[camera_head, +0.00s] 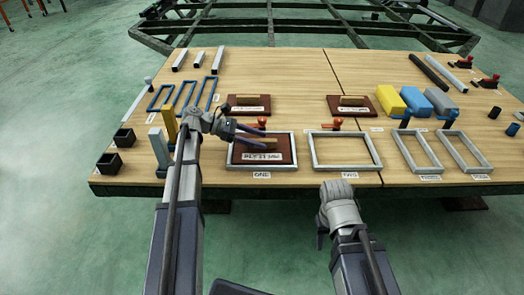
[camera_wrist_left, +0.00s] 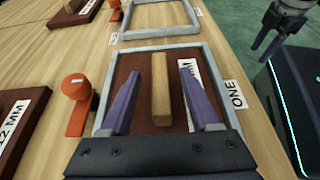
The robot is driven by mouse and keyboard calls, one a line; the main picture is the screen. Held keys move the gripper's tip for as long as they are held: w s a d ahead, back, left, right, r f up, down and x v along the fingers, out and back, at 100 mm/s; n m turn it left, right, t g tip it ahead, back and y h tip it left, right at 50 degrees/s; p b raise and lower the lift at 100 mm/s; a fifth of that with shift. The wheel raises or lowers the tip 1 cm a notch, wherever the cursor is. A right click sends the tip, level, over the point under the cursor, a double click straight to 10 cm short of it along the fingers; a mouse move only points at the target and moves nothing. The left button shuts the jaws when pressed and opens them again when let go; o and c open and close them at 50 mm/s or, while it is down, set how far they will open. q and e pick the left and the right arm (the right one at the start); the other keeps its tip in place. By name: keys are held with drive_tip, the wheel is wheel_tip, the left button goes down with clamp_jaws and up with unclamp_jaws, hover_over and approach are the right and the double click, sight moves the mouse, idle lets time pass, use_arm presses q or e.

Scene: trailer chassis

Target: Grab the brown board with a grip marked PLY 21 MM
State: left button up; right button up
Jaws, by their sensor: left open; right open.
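A brown board (camera_head: 286,157) with a pale wooden grip lies inside the grey frame labelled ONE; its label is too blurred in the head view to read surely. In the left wrist view this board (camera_wrist_left: 140,122) shows its grip (camera_wrist_left: 161,92) between my left fingers; one finger covers part of the label, leaving MM readable. My left gripper (camera_head: 262,136) is open over the grip, and its fingers (camera_wrist_left: 159,72) straddle it without visible contact. My right gripper (camera_head: 323,232) is open and empty in front of the table; it also shows in the left wrist view (camera_wrist_left: 262,42).
Two other brown boards with grips lie behind, left (camera_head: 235,107) and right (camera_head: 368,110). The grey frame TWO (camera_head: 312,153) is empty. An orange-red clamp-like piece (camera_wrist_left: 77,92) stands close beside frame ONE. Blue frames, coloured blocks and tubes occupy the table's sides.

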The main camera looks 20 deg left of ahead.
sight(270, 143)
use_arm(q)
drive_tip(key=b+x, duration=0.1)
drive_tip(key=x, duration=0.3)
drive_tip(key=shift+d+f+b, duration=0.2)
drive_tip(key=shift+d+b, duration=0.1)
drive_tip(key=shift+b, duration=0.05)
clamp_jaws()
idle(1.1)
